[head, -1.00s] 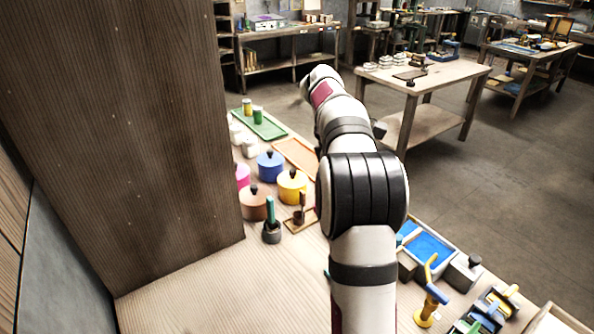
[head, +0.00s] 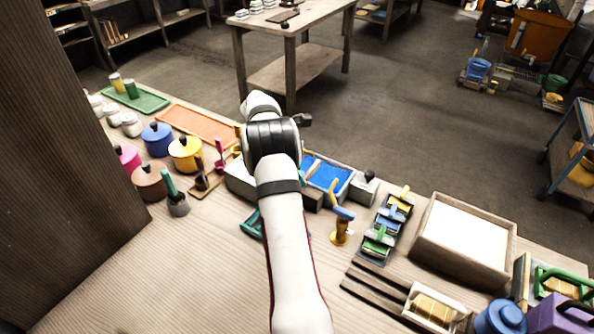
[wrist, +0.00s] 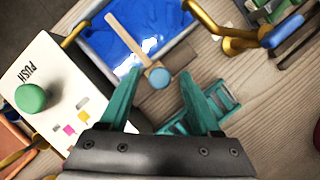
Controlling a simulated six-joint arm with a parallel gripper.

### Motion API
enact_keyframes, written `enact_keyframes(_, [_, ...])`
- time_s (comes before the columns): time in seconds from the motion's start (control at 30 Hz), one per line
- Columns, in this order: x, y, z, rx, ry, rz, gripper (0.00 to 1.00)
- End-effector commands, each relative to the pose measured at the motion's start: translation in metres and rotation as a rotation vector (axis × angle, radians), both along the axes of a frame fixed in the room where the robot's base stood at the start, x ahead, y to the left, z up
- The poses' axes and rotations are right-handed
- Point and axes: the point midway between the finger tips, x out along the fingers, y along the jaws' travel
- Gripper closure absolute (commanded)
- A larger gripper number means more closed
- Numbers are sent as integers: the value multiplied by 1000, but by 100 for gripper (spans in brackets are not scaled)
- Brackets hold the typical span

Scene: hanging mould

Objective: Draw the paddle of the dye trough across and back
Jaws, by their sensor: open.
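The dye trough (head: 340,164) holds blue dye and stands right of my arm in the head view. In the wrist view the trough (wrist: 181,45) fills the top middle, its dye showing bright highlights. The paddle (wrist: 130,40) is a pale wooden bar lying across the dye, with a round blue knob (wrist: 160,78) at its near end. My gripper (wrist: 160,82) is open, its teal fingers on either side of the knob as seen from the wrist. Whether they are level with the knob or above it, I cannot tell. In the head view my arm hides the gripper.
A white box marked PUSH with a green button (wrist: 30,97) stands left of the trough in the wrist view. A teal frame (wrist: 205,118) sits below the fingers.

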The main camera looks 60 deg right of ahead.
Motion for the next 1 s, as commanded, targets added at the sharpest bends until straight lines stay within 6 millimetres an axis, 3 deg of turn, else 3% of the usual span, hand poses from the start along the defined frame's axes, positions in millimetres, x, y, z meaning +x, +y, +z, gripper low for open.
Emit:
enact_keyframes(0.27, [-1, 0, -2, 0, 0, -1, 38])
enact_keyframes(0.6, [0, 0, -1, 0, 0, 0, 99])
enact_keyframes(1.0, [0, 0, -1, 1, 0, -1, 100])
